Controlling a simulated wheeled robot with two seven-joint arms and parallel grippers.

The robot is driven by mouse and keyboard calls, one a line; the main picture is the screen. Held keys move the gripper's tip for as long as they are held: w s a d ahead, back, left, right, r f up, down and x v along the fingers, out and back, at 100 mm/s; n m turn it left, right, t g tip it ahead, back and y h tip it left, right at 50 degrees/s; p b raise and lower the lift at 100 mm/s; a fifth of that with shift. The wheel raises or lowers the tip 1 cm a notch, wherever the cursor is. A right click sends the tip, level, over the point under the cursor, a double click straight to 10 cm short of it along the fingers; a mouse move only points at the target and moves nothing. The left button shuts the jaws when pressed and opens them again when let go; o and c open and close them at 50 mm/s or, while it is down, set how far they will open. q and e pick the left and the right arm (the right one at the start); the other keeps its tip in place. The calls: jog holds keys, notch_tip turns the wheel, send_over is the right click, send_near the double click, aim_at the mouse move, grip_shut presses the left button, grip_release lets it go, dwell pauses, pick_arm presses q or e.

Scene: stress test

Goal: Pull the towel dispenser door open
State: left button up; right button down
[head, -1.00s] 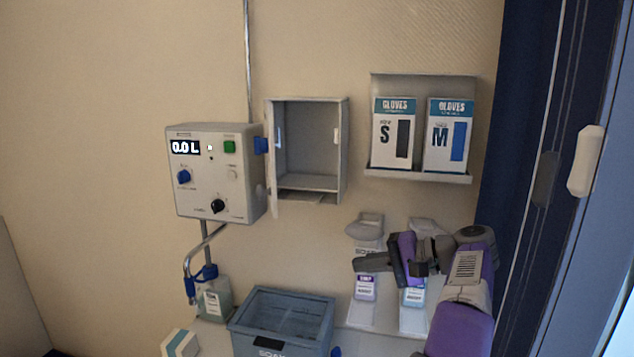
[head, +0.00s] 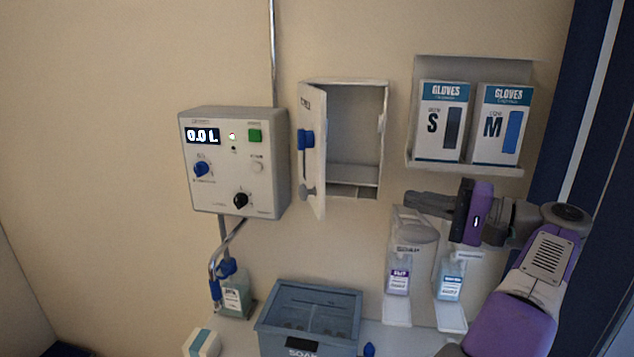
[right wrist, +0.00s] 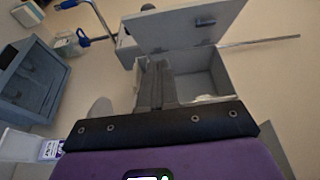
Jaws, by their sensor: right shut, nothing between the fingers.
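The towel dispenser (head: 384,140) is a grey box on the wall, and its inside shows empty apart from a shelf low down. The right wrist view also shows the door (right wrist: 180,28) and the box (right wrist: 205,75). My right gripper (head: 410,199) is shut and empty, to the right of and below the box, pointing left. In the wrist view its fingers (right wrist: 157,66) overlap the box opening. My left gripper is out of view.
A control panel (head: 225,190) is left of the door. A glove rack (head: 425,165) hangs above my right gripper, with soap dispensers (head: 398,275) below it. A blue-grey bin (head: 335,332) stands at the bottom. Bare wall lies at far left.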

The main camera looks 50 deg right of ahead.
jog(key=w+a, duration=0.4)
jog(key=w, duration=0.8)
jog(key=shift+w+b, duration=0.4)
jog(key=shift+a, duration=0.2)
